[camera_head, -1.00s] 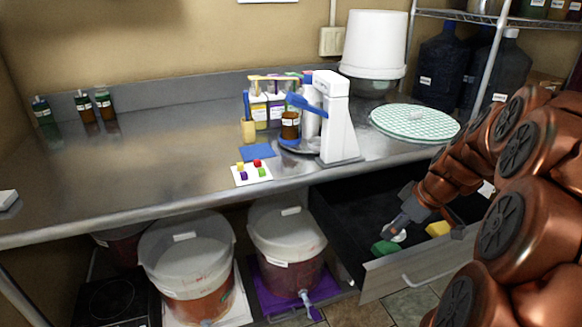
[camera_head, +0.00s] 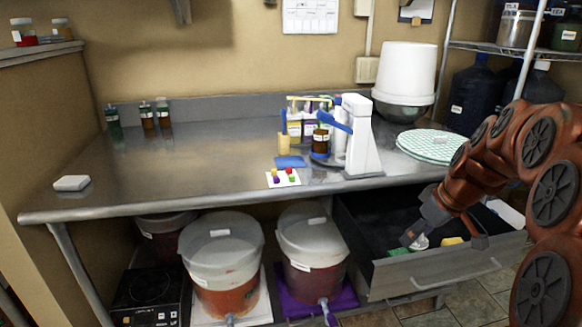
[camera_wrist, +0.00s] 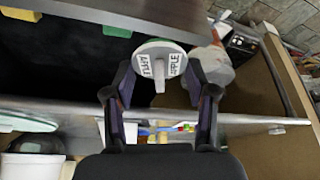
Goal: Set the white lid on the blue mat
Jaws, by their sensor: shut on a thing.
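The white lid (camera_wrist: 160,58) is round with a short stem and two printed labels. In the wrist view it sits between the fingertips of my gripper (camera_wrist: 160,88), which is shut on its stem. In the head view my gripper (camera_head: 411,236) is low in the open drawer, and the lid (camera_head: 420,242) shows as a small white shape at its tip. The blue mat (camera_head: 291,162) lies flat on the steel counter, behind the white card with coloured pieces, and looks bare.
The open drawer (camera_head: 440,272) holds a green block (camera_head: 398,252) and a yellow block (camera_head: 452,241). A white stand (camera_head: 361,140) with bottles is right of the mat. A green patterned round mat (camera_head: 430,146) lies further right. The left counter is mostly clear.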

